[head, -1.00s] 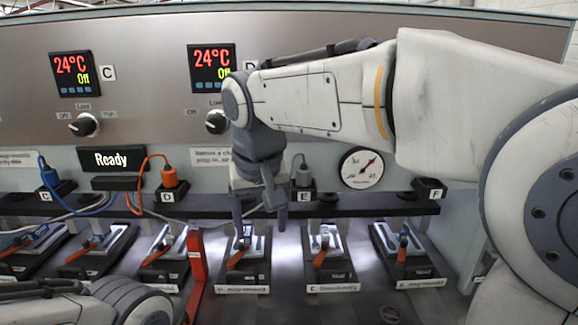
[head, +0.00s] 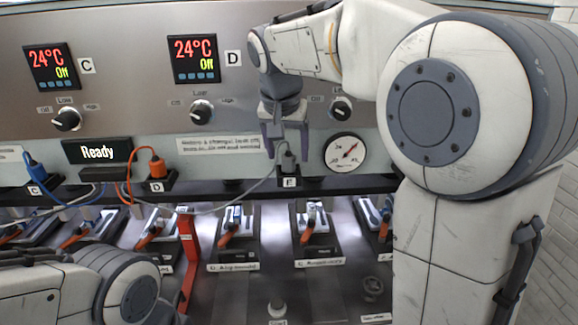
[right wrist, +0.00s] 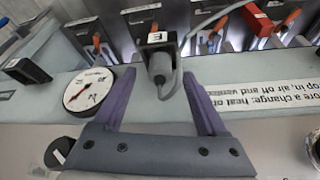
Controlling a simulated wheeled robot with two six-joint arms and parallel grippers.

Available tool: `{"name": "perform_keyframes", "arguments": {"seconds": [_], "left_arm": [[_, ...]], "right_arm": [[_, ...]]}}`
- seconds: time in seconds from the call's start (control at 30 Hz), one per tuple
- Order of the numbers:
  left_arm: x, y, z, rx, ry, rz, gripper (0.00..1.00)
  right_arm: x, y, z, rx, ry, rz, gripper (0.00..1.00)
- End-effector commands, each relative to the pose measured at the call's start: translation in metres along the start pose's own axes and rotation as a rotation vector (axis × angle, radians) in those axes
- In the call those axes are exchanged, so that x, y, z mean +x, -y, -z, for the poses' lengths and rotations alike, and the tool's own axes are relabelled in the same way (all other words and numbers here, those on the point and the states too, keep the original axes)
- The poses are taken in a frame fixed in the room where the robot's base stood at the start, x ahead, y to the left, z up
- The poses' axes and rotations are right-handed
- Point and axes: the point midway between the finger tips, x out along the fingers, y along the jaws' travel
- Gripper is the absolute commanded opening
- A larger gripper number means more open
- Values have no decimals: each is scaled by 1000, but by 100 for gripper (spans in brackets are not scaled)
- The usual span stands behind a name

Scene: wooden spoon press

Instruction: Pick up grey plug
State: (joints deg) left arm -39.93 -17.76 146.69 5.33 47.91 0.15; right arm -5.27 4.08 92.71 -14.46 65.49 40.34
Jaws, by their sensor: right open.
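The grey plug (head: 288,161) stands upright in the socket labelled E (head: 289,182), with a grey cable running from it to the left. It also shows in the right wrist view (right wrist: 160,68), between my fingers. My right gripper (head: 287,148) is open, pointing down at the plug from above. In the right wrist view its two purple fingers (right wrist: 158,75) lie one to each side of the plug, with a gap on both sides. How far the tips are from the plug in depth is hard to tell. My left gripper is out of view.
An orange plug (head: 157,167) and a blue plug (head: 36,172) stand on the same dark rail to the left. A round gauge (head: 344,151) is just right of the grey plug. Several press stations with orange handles sit below the rail.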

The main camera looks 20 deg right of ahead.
Motion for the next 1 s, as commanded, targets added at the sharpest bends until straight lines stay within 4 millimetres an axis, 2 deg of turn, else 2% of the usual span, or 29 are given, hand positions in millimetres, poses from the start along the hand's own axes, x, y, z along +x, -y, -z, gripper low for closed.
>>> {"name": "perform_keyframes", "arguments": {"seconds": [0.03,0.2,0.43,0.47,0.6,0.63,0.67,1.0], "left_arm": [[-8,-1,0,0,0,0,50],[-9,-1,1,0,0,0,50],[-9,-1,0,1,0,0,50],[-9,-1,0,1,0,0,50],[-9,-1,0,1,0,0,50],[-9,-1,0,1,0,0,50],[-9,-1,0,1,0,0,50],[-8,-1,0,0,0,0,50]], "right_arm": [[5,-1,0,-1,4,-3,75],[25,0,0,-1,2,-1,75],[28,1,0,-1,-1,1,75],[28,1,0,-1,-1,1,71],[28,0,0,-1,-1,1,17],[28,0,0,-1,-1,1,6],[28,0,0,-1,-1,1,0],[26,0,1,-1,-1,1,0]]}}
